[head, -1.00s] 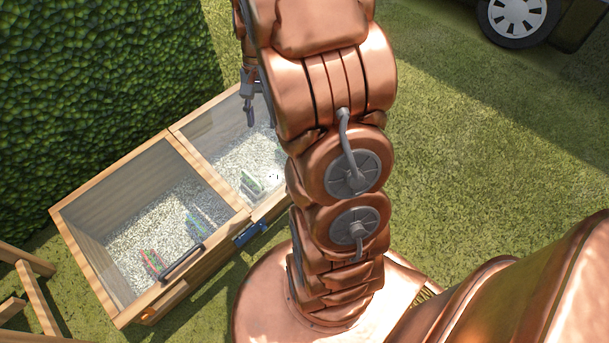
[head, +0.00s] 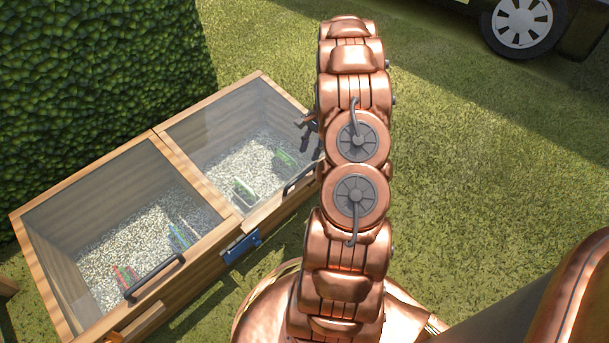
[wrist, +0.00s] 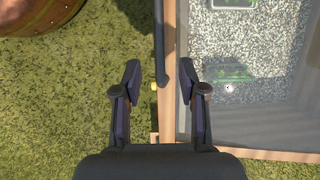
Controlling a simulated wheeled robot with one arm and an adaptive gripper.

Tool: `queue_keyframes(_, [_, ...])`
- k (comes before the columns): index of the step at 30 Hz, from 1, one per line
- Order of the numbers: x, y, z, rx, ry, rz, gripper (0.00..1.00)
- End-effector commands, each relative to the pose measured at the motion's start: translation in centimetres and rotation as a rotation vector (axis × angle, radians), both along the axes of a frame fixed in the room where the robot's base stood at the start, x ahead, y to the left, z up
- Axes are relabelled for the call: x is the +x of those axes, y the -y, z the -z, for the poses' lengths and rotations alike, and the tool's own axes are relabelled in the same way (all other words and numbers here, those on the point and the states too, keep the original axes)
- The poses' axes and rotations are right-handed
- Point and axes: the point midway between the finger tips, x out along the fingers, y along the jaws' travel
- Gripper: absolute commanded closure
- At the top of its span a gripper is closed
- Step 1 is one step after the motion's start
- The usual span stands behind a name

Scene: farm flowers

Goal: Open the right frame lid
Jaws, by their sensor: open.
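The right frame lid is a closed glass pane in a wooden border (head: 232,112), on the right half of the wooden cold frame in the head view. Its dark bar handle (head: 300,178) sits on the front edge, partly behind my arm. In the wrist view the handle (wrist: 159,40) runs along the wooden edge (wrist: 168,115). My gripper (wrist: 166,84) is open and empty, one finger on each side of the handle's near end. I cannot tell its height above the handle. In the head view, only part of my gripper (head: 309,122) shows beside my arm.
The left frame lid (head: 120,190) is closed, with its own dark handle (head: 155,277). A blue piece (head: 242,246) sits on the front between the lids. A hedge (head: 90,70) stands behind. Grass to the right is open.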

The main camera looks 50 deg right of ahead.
Motion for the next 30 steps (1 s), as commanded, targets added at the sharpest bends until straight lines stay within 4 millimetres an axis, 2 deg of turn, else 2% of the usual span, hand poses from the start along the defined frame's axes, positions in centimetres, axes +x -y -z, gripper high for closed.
queue_keyframes(16, [-0.1,-2.3,6.4,0.001,-0.002,0.004,0.59])
queue_keyframes(21, [0.0,-2.8,7.3,0.002,-0.001,0.004,0.59])
queue_keyframes(30, [0.0,-2.9,7.4,0.002,-0.001,0.004,0.59])
